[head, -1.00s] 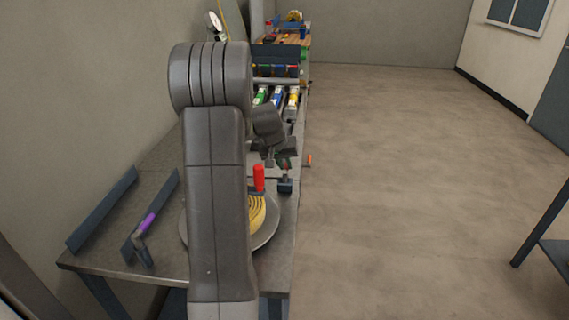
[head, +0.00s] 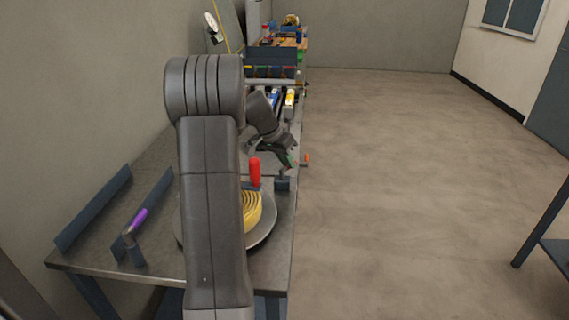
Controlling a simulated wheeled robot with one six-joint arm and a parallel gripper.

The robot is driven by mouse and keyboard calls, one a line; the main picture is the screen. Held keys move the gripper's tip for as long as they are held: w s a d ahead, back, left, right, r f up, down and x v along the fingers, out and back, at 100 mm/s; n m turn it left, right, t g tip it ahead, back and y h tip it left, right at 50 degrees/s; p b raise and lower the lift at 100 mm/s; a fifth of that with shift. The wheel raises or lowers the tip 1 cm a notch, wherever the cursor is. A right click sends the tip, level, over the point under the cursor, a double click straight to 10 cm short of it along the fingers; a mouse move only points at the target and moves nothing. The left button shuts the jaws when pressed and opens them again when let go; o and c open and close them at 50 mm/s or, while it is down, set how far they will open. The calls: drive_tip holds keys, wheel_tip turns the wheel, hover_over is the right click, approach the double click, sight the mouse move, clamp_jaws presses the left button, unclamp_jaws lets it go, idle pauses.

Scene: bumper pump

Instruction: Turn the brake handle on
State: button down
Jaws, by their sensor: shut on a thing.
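My gripper (head: 287,163) is at the right edge of the workbench, pointing down, over a small dark block (head: 282,184). It is shut on a thin handle that rises from this block, which I take to be the brake handle; the jaws hide most of it. A small green patch shows beside the jaws. To the left, an upright red handle (head: 255,171) stands by a yellow coil (head: 253,210) on a round grey plate (head: 266,230). My arm hides the left part of the coil and plate.
A purple-gripped lever (head: 139,218) stands at the left on the metal workbench (head: 97,252). Dark upright rails (head: 95,208) are beside it. Coloured parts (head: 289,98) and a dark panel (head: 271,56) are farther back. The floor (head: 400,190) to the right is clear.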

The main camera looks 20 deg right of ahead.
drive_tip(key=m+g, duration=0.1)
drive_tip(key=m, duration=0.1)
drive_tip(key=s+m, duration=0.1)
drive_tip(key=m, duration=0.1)
drive_tip(key=m+g+p, duration=0.1)
drive_tip(key=m, duration=0.1)
drive_tip(key=shift+s+d+r+g+y, duration=0.1)
drive_tip(key=shift+s+d+g+y, duration=0.05)
drive_tip(key=shift+d+g+y, duration=0.15)
drive_tip(key=shift+s+m+g+y+p, duration=0.3)
drive_tip(key=shift+m+g+p, duration=0.1)
drive_tip(key=shift+m, duration=0.7)
drive_tip(key=shift+s+m+g+y+p, duration=0.15)
drive_tip(key=shift+m+g+y+p, duration=0.2)
drive_tip(key=shift+m, duration=0.75)
drive_tip(key=shift+s+m, duration=0.1)
drive_tip(key=shift+m, duration=0.2)
drive_tip(key=c, duration=1.4)
unclamp_jaws()
drive_tip(key=p+v, duration=0.1)
drive_tip(key=v, duration=1.2)
drive_tip(key=shift+w+a+r, duration=0.15)
drive_tip(key=shift+w+r, duration=0.05)
drive_tip(key=shift+r, duration=0.1)
drive_tip(key=shift+f, duration=0.1)
